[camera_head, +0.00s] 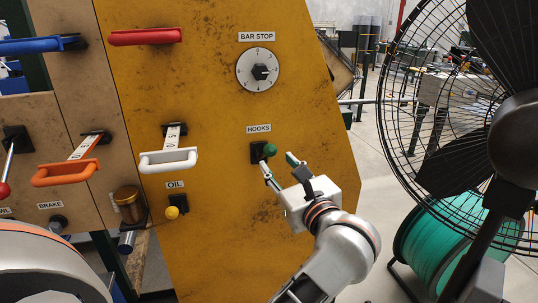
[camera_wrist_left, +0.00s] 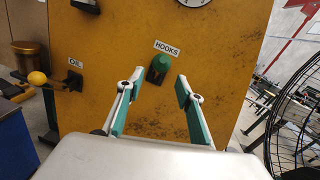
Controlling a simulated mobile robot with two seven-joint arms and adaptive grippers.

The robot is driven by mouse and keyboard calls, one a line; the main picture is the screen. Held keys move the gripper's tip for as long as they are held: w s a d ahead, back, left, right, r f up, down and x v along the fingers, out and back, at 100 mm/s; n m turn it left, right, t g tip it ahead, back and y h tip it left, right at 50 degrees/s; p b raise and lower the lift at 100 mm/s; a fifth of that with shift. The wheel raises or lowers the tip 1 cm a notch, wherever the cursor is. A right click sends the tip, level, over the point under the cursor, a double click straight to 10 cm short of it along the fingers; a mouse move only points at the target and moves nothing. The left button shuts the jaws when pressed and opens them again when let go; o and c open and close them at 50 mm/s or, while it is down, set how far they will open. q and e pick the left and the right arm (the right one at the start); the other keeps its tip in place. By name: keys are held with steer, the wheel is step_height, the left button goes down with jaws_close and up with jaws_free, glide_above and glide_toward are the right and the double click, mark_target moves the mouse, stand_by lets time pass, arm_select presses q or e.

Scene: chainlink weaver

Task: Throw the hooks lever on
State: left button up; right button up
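The hooks lever (camera_head: 269,150) has a green knob on a black base, below the HOOKS label (camera_head: 258,128) on the yellow panel (camera_head: 225,200). It also shows in the left wrist view (camera_wrist_left: 158,69), just beyond the fingertips and between their lines. Its knob sticks out from the panel; I cannot tell its on or off position. My left gripper (camera_head: 279,163) is open and empty, with its fingers pointing at the lever from below right. In the left wrist view the green-padded fingers (camera_wrist_left: 160,88) are spread wide. My right gripper is not in view.
The BAR STOP dial (camera_head: 258,69) is above the lever. The yellow OIL knob (camera_head: 173,212), a white handle (camera_head: 168,160), an orange handle (camera_head: 65,173) and a red handle (camera_head: 145,37) are to the left. A large black fan (camera_head: 460,120) stands close on the right.

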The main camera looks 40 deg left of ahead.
mark_target(270, 155)
arm_select(q)
steer(key=x, duration=0.6)
steer(key=shift+b, duration=0.3)
steer(key=shift+x, duration=0.8)
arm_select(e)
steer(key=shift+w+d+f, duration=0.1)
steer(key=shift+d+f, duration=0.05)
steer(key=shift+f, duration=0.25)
